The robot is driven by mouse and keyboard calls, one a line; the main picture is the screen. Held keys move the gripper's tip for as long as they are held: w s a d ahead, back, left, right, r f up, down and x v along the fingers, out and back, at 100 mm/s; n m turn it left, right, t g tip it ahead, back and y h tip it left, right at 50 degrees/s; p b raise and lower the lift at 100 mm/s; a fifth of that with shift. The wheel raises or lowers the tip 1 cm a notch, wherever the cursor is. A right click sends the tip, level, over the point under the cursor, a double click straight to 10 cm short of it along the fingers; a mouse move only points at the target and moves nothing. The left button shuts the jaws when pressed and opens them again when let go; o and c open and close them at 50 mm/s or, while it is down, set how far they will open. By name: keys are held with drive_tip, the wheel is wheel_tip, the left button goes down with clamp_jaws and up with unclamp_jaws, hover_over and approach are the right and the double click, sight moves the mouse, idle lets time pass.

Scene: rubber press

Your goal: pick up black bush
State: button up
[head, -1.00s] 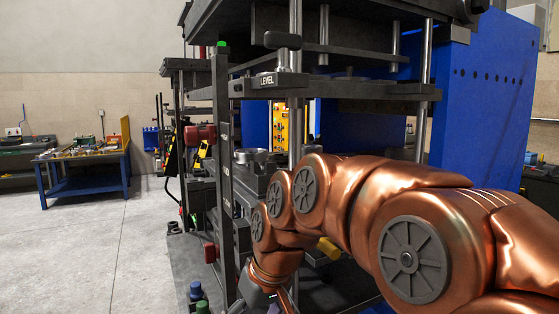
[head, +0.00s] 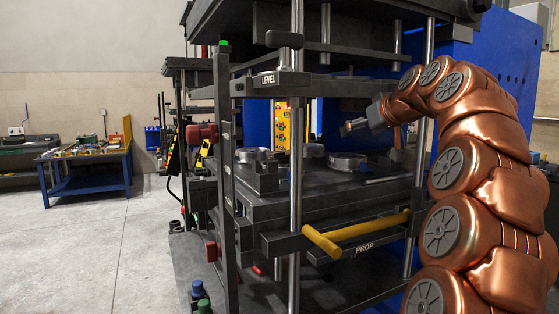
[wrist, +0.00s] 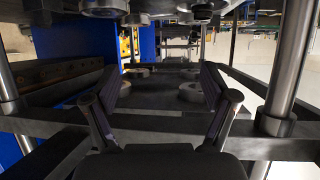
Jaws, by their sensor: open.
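Several round, ring-shaped parts sit on the press's dark platen in the head view: a left ring (head: 255,155), a middle ring (head: 313,150) and a right ring (head: 347,161). I cannot tell which of them, if any, is the black bush. My gripper (head: 352,125) is above the platen, just over the right ring and apart from it, pointing left. In the wrist view, my gripper (wrist: 163,85) is open and empty, its two fingers spread wide. Beyond the fingers are a left grey ring (wrist: 140,72) and a right grey ring (wrist: 192,92).
Upright steel rods (head: 296,200) and a crossbar marked LEVEL (head: 280,79) stand in front of the platen. A yellow prop bar (head: 365,230) crosses below it. The upper press plate (head: 345,88) hangs close above my gripper. A blue workbench (head: 88,185) stands far left; the floor there is clear.

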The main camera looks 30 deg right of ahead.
drive_tip(key=s+d+r+h, duration=0.1)
drive_tip(key=d+r+h, duration=0.1)
drive_tip(key=d, duration=0.3)
drive_tip(key=n+y+b, duration=0.1)
drive_tip(key=y+b, duration=0.1)
drive_tip(key=y, duration=0.2)
approach(284, 154)
drive_tip(key=shift+w+a+f+t+p, duration=0.45)
drive_tip(key=shift+w+a+f, duration=0.3)
drive_tip(key=shift+f, duration=0.2)
drive_tip(key=shift+p+x, duration=1.6)
drive_tip(key=shift+x, duration=0.8)
drive_tip(key=shift+w+d, duration=0.1)
drive_tip(key=shift+w, duration=0.1)
drive_tip(key=shift+c, duration=0.5)
drive_tip(key=c, duration=1)
